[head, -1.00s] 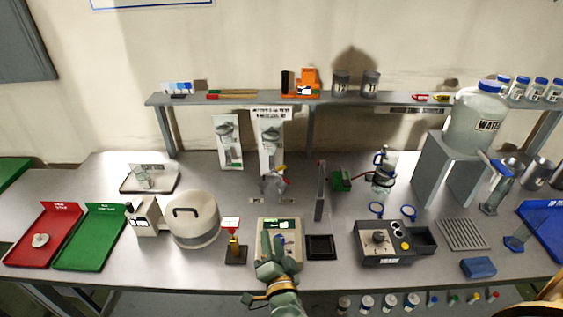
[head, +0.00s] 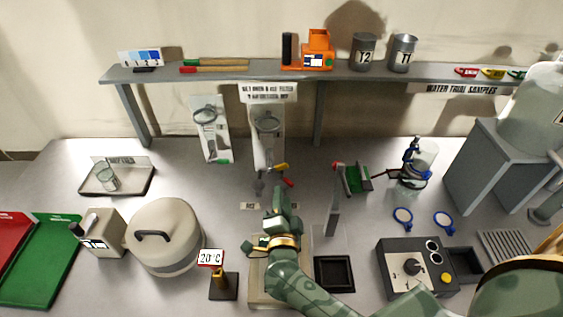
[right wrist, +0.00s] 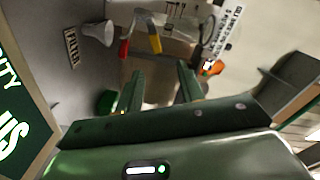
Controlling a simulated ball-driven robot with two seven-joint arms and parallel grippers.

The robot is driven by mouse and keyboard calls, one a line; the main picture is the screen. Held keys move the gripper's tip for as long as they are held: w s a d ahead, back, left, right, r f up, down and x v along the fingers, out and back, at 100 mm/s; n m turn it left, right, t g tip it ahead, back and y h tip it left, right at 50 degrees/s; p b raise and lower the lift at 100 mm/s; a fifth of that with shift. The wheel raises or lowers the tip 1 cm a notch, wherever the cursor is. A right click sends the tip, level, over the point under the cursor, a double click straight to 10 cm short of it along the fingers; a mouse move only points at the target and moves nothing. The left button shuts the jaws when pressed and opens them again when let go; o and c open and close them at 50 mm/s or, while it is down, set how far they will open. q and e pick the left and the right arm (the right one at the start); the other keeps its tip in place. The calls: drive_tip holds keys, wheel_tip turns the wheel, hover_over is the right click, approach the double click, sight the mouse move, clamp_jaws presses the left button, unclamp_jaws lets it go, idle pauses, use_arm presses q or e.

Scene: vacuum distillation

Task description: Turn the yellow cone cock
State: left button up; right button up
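The yellow cone cock (head: 280,168) shows as a small yellow handle at the foot of the filter stand, with a red handle (head: 288,182) just below and right of it. In the right wrist view the yellow handle (right wrist: 153,37) lies ahead of my fingers, and the red handle (right wrist: 124,48) is left of it. My right gripper (right wrist: 160,72) is open, its two fingers apart with nothing between them. In the head view my right gripper (head: 283,190) is just in front of the handles, and its fingers are hard to tell apart. My left gripper is not in view.
A grey upright plate (head: 333,213) and a green-and-black device (head: 354,178) stand right of the gripper. A temperature sign (head: 210,258) and a beige round vessel (head: 165,237) stand to the left. Above is a shelf (head: 220,73). A glass flask (head: 420,170) stands further right.

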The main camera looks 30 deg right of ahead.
sight(282, 168)
drive_tip(key=x, duration=0.4)
drive_tip(key=b+x, duration=0.1)
drive_tip(key=x, duration=0.3)
drive_tip(key=f+x, duration=0.1)
drive_tip(key=x, duration=0.4)
drive_tip(key=shift+b, duration=0.4)
